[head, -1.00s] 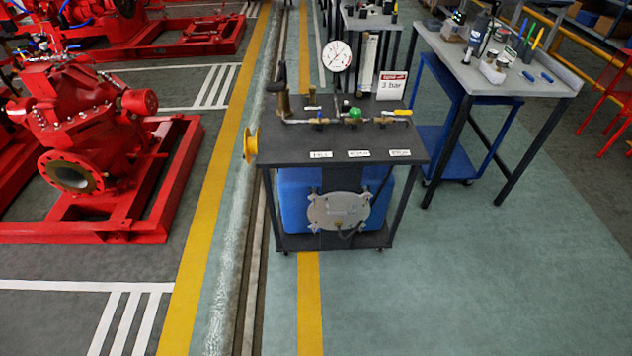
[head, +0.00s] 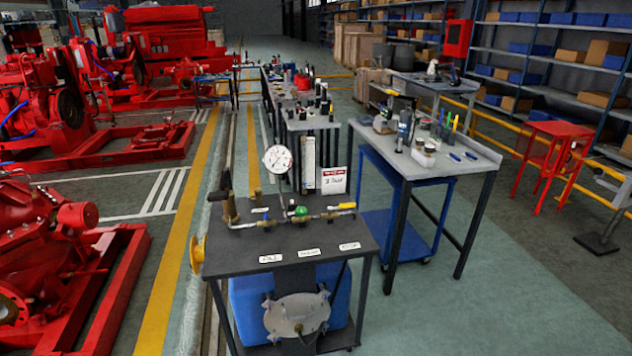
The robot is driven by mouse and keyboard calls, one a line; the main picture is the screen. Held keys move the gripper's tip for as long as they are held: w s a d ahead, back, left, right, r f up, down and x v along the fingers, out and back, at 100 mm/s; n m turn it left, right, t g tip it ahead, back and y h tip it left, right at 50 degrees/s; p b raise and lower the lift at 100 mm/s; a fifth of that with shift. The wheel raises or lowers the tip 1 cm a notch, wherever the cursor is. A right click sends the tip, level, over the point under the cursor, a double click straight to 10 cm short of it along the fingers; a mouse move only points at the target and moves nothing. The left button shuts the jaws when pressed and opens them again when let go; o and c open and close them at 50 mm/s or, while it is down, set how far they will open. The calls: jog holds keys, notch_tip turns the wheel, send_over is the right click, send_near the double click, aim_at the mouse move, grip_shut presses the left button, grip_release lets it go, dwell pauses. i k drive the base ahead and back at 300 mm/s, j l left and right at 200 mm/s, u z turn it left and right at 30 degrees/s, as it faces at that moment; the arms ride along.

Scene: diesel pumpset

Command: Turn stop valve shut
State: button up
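A dark test bench (head: 235,257) stands ahead with a brass pipe line along its top. The yellow lever points to the right, roughly along the pipe. Three white labels (head: 309,252) lie along the front edge, too small to read surely, so I cannot tell which valve is the stop valve. A round gauge (head: 278,159) stands behind the line. My gripper is not in view.
A blue tank (head: 245,303) sits underneath. A grey worktable (head: 470,162) stands close right. Red pumps (head: 40,240) line the left. Floor at front right is clear.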

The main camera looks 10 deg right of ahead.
aim_at(353, 204)
jog(key=i+l, duration=0.15)
jog(key=l, duration=0.2)
jog(key=i+l, duration=0.1)
jog(key=l, duration=0.2)
jog(key=i+j, duration=0.1)
jog(key=i, duration=0.6)
